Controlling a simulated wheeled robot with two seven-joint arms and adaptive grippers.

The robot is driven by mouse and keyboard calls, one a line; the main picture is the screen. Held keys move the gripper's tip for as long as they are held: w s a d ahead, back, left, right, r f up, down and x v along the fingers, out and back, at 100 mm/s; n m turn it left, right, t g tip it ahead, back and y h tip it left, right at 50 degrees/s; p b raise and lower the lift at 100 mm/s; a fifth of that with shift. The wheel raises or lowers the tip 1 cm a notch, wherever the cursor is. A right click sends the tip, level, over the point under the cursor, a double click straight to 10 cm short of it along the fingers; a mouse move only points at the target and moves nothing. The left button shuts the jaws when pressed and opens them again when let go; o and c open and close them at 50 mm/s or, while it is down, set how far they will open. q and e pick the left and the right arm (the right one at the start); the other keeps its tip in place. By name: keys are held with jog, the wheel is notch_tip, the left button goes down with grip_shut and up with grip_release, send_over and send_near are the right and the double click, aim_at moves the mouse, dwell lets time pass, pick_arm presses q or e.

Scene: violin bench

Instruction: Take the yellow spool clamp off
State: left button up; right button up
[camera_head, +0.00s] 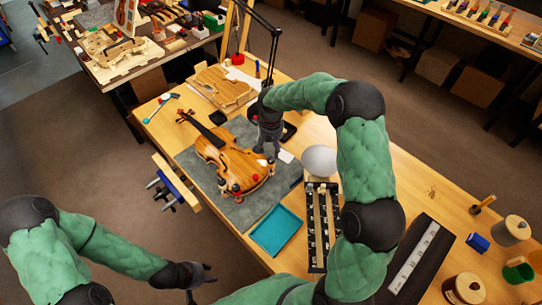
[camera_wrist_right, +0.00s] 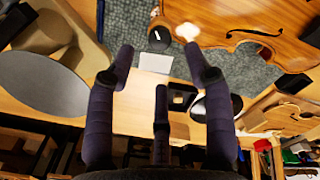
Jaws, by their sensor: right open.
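The violin (camera_head: 232,160) lies on a grey mat, with several small spool clamps along its lower edge. A red-topped clamp (camera_head: 257,178) and a dark-topped clamp (camera_head: 235,188) stand out. I cannot make out a clearly yellow one in the head view. My right gripper (camera_head: 268,150) is above the mat by the violin's far right side, open and empty. In the right wrist view its spread fingers (camera_wrist_right: 163,65) are short of a dark-topped clamp (camera_wrist_right: 159,38) and a pale, washed-out knob (camera_wrist_right: 187,31) at the violin's edge. My left gripper (camera_head: 203,278) is open and empty, off the table's front edge.
A blue tray (camera_head: 276,230) lies right of the mat (camera_head: 222,205). Beside it are a long rack (camera_head: 321,225) and a white dome (camera_head: 319,160). A lamp arm (camera_head: 275,45) rises behind my right gripper. A wooden violin plate (camera_head: 224,85) lies at the back left.

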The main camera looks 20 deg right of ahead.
aim_at(271, 159)
notch_tip(271, 159, down, 6)
jog(key=shift+r, duration=0.15)
dwell(0.3)
grip_shut()
